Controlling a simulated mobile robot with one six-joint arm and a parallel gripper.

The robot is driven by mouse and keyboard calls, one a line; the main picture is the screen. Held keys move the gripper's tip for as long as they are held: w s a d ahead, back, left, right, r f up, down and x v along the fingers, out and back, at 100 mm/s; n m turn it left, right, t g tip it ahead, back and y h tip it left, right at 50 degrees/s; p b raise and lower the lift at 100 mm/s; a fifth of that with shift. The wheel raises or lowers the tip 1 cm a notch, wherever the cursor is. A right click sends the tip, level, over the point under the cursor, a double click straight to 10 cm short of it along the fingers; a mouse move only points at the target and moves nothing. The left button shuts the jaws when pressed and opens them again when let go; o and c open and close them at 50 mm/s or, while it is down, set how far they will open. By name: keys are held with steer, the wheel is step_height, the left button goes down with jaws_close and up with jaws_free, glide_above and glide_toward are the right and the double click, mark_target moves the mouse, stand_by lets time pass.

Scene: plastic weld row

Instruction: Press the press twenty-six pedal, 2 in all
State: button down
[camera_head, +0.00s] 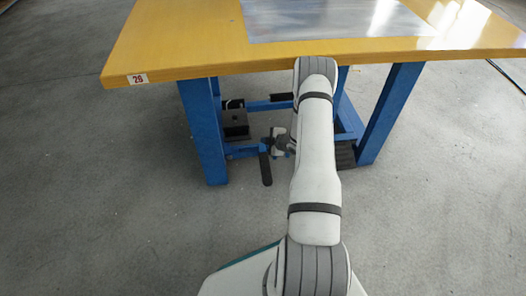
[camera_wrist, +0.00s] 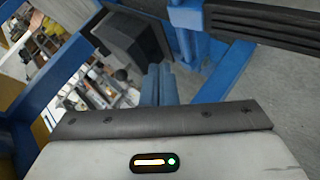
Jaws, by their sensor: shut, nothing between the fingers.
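The press stand has a yellow worktop (camera_head: 190,40) on blue legs; its small label seems to read 29, not twenty-six. Under it, low on the blue frame, are a dark box (camera_head: 236,122) at the left and a ribbed black plate (camera_head: 343,155) at the right, partly behind my arm. The wrist view shows a dark box (camera_wrist: 135,45) and a ribbed black bar (camera_wrist: 265,22). I cannot tell for certain which part is the pedal. My gripper (camera_wrist: 159,85) is shut and empty, its fingertips apart from the ribbed bar. Contact with the box is unclear.
Blue legs (camera_head: 203,135) and (camera_head: 390,112) stand either side of my arm, with low blue crossbars between them. A grey metal sheet (camera_head: 330,18) lies on the worktop. The concrete floor (camera_head: 100,190) at the left is clear.

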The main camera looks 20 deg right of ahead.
mark_target(265, 152)
steer(key=f+b, duration=0.1)
steer(key=f, duration=0.1)
steer(key=w+f+b, duration=0.1)
steer(key=f+b, duration=0.1)
steer(key=f, duration=0.1)
steer(key=shift+d, duration=0.1)
stand_by(1.7)
steer(key=shift+w+f+b, duration=0.1)
steer(key=shift+f+b, duration=0.35)
steer(key=shift+f, duration=0.3)
stand_by(0.5)
